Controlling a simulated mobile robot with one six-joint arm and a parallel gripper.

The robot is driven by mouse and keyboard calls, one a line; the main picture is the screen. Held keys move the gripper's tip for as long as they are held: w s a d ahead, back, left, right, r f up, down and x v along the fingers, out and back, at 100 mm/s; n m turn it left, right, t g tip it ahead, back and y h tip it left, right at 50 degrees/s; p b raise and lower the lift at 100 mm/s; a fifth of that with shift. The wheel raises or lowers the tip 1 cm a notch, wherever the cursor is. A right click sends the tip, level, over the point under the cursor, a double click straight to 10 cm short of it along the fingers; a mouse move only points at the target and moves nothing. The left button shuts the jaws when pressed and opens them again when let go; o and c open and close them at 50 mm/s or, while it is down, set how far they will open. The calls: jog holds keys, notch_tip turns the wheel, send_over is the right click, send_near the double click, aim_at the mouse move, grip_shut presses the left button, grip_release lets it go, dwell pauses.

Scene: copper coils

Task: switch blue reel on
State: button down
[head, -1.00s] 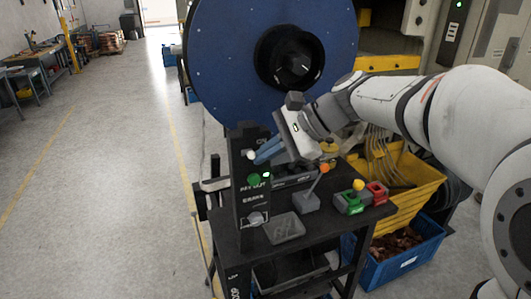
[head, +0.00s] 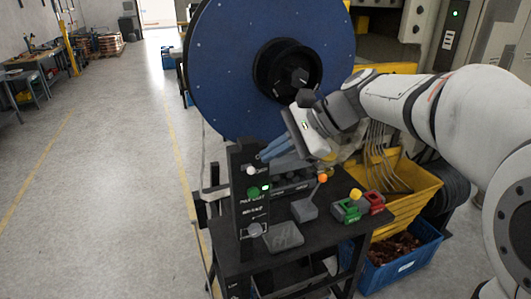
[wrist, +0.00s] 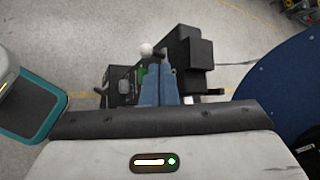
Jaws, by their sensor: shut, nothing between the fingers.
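The blue reel (head: 222,60) stands upright behind the control stand, and its edge shows at the right of the wrist view (wrist: 280,88). The black control post (head: 243,215) carries a white ball knob (head: 250,170) near its top, a green button (head: 253,193) beside a lit green lamp (head: 265,187), and a grey knob (head: 254,229) low down. My gripper (head: 264,156) is shut and empty, its blue fingers just above and right of the white knob. In the wrist view the fingers (wrist: 157,84) lie just right of the white knob (wrist: 146,49) and partly cover the post; contact is unclear.
On the black stand are a lever with an orange ball (head: 323,178), a grey pad (head: 283,238), a green box (head: 346,211) with a yellow knob, and a red box (head: 373,202). A yellow bin (head: 415,188) and a blue crate (head: 400,262) stand right. Floor at left is clear.

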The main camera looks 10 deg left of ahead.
jog(key=w+d+r+p, duration=0.2)
jog(key=d+r+p, duration=0.1)
jog(key=d+r, duration=0.2)
dwell(0.3)
jog(key=s+d+f+n+t+h+b, duration=0.2)
jog(key=s+d+f+n+h+b, duration=0.2)
jog(key=s+d+f, duration=0.4)
jog(key=s+d+f+n+t+h+b, duration=0.2)
jog(key=s+d+f+n+h+b, duration=0.2)
jog(key=s+d+f, duration=0.5)
notch_tip(320, 180, down, 7)
jog(key=shift+s+d+r+n+h+b, duration=0.1)
jog(key=shift+s+d+n+h+b, duration=0.15)
jog(key=shift+d+n+h, duration=0.6)
